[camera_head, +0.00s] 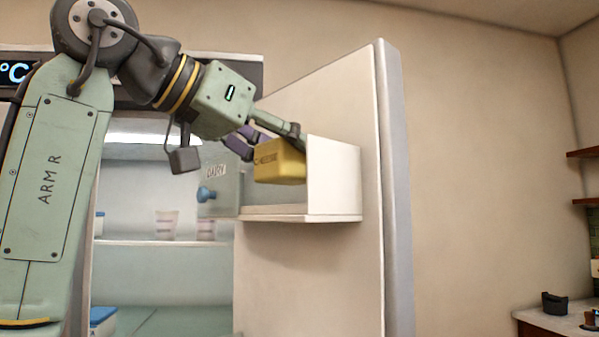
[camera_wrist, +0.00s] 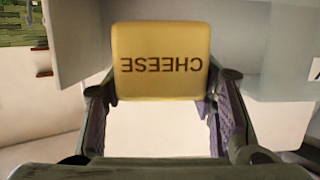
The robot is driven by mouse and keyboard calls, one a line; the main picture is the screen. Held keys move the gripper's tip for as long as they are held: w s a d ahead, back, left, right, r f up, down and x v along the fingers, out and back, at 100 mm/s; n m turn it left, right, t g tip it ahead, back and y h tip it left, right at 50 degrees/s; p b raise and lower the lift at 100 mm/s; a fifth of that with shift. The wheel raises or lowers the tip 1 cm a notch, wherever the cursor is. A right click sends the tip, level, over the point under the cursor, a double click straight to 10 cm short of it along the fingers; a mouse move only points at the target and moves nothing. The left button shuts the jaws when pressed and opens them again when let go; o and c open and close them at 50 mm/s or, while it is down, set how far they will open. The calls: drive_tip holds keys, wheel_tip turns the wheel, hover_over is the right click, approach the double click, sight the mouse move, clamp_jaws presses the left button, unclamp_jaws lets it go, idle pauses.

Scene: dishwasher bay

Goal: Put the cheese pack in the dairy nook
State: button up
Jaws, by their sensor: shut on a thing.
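The cheese pack (camera_head: 280,162) is a yellow block with dark lettering. My gripper (camera_head: 275,147) is shut on it and holds it at the open front of the dairy nook (camera_head: 334,180), a white box on the inside of the fridge door. In the wrist view the cheese pack (camera_wrist: 161,60) sits between the two fingers (camera_wrist: 162,112), its lettering upside down. The nook's flap (camera_head: 219,190) is a see-through panel with a DAIRY label and a blue knob, standing open at the left. I cannot tell whether the pack touches the nook's floor.
The fridge door (camera_head: 305,270) stands open, its grey edge to the right of the nook. A blue-lidded box (camera_head: 103,318) is lower left. A counter (camera_head: 550,318) is far right.

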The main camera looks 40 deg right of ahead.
sight(299, 183)
drive_tip(key=shift+s+d, duration=0.15)
drive_tip(key=shift+d, duration=0.5)
drive_tip(key=f, duration=0.1)
drive_tip(key=d+f, duration=0.1)
drive_tip(key=shift+f+p, duration=0.3)
drive_tip(key=shift+f, duration=0.1)
drive_tip(key=shift+s+a+f, duration=0.1)
drive_tip(key=shift+f, duration=0.35)
drive_tip(key=shift+f, duration=0.2)
drive_tip(key=o, duration=1.1)
